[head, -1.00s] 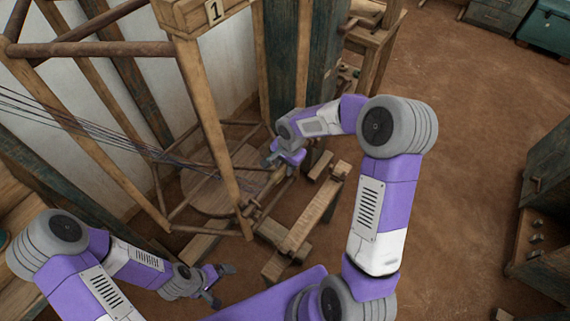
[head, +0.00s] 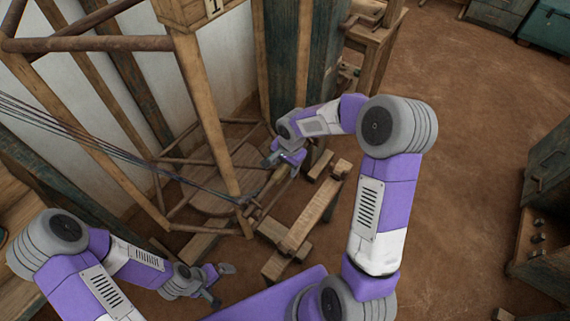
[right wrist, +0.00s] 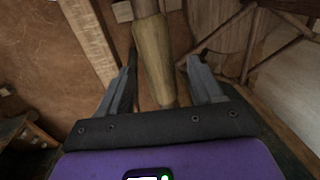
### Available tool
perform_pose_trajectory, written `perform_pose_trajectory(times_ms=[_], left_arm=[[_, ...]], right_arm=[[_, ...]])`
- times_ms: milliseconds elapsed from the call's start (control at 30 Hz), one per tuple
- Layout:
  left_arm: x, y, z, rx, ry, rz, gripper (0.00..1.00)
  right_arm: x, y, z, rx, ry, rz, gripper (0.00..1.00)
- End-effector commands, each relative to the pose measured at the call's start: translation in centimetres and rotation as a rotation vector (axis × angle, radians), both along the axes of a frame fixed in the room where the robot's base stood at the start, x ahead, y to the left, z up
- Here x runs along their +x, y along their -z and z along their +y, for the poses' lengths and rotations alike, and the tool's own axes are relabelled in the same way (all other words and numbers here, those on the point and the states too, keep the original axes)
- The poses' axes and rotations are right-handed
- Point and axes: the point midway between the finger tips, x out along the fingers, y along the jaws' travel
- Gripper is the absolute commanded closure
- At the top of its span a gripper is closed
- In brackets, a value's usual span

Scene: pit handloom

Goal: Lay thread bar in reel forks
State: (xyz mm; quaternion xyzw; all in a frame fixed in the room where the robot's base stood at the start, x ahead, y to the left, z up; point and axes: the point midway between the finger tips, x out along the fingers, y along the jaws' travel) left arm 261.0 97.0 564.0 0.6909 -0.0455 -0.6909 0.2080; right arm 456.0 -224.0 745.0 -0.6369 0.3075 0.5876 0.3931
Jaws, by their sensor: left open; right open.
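The wooden reel frame (head: 207,110) stands at the left in the head view, with a bundle of dark threads (head: 110,150) running from the left edge to its near lower post. The threads end at a thin rod, seemingly the thread bar (head: 262,190), low by that post; whether it lies in forks I cannot tell. My right gripper (head: 279,160) is open near the rod's far end. In the right wrist view, a rounded wooden piece (right wrist: 153,58) shows between its spread fingers. My left gripper (head: 222,282) is open and empty, low in front of the frame.
A low wooden trestle (head: 315,210) stands right of the reel frame. A dark post (head: 325,60) rises behind my right gripper. Cabinets (head: 545,190) stand at the right edge. The brown floor (head: 460,130) between is clear.

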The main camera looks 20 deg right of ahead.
Motion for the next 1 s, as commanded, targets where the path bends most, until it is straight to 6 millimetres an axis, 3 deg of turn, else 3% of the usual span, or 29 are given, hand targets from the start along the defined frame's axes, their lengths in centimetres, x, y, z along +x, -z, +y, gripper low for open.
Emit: perform_pose_trajectory(times_ms=[167, 533, 1000], left_arm=[[0.0, -0.4, 0.0, 0.000, 0.000, 0.000, 0.00], [0.0, -2.7, 0.0, 0.000, 0.000, 0.000, 0.00], [0.0, -2.8, 0.0, 0.000, 0.000, 0.000, 0.00]], right_arm=[[-0.1, -1.0, -0.1, -0.002, 0.001, -0.001, 0.35], [-0.7, -6.8, -0.5, -0.001, 0.001, -0.003, 0.35], [-0.9, -7.5, -0.5, 0.000, 0.000, 0.000, 0.35]])
